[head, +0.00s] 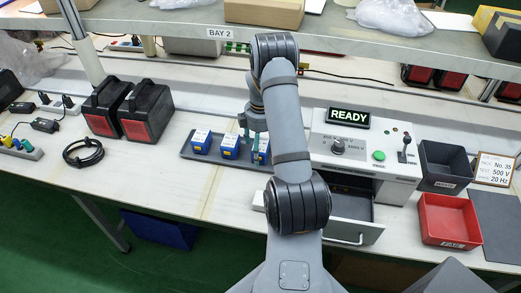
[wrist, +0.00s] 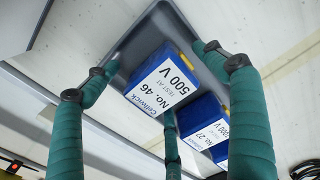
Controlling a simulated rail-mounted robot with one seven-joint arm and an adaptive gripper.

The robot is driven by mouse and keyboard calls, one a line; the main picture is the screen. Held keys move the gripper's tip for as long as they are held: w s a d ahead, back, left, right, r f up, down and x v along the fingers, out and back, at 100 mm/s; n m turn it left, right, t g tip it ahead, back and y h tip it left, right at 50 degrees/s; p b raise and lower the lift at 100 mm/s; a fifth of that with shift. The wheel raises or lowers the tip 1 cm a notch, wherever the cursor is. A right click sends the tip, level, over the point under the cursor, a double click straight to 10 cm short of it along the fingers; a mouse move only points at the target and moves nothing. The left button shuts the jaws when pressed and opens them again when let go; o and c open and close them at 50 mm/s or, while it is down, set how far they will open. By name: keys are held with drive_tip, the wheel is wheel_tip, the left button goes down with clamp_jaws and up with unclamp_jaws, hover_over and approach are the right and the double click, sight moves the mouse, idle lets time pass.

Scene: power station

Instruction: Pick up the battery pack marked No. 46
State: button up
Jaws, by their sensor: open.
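The battery pack marked No. 46 (wrist: 162,78) is a blue box with a white label reading 500 V. It stands at the end of a grey tray (wrist: 125,52). In the head view it appears to be the rightmost pack (head: 264,148), partly hidden by my arm. My gripper (head: 255,150) is over that pack; its teal fingers (wrist: 158,72) are spread open around the pack in the wrist view. I cannot tell whether any finger touches it. A second pack marked No. 27 (wrist: 205,124) stands beside it, and another blue pack (head: 201,142) is at the tray's left.
A tester (head: 365,150) showing READY, with an open drawer (head: 345,228), stands right of the tray. Red (head: 448,220) and dark bins (head: 446,167) lie farther right. An overhead shelf (head: 180,30) spans the back. Bench left of the tray is mostly clear near its front.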

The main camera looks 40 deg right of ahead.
drive_tip(key=c, duration=2)
drive_tip(key=shift+c, duration=0.5)
drive_tip(key=shift+r, duration=0.15)
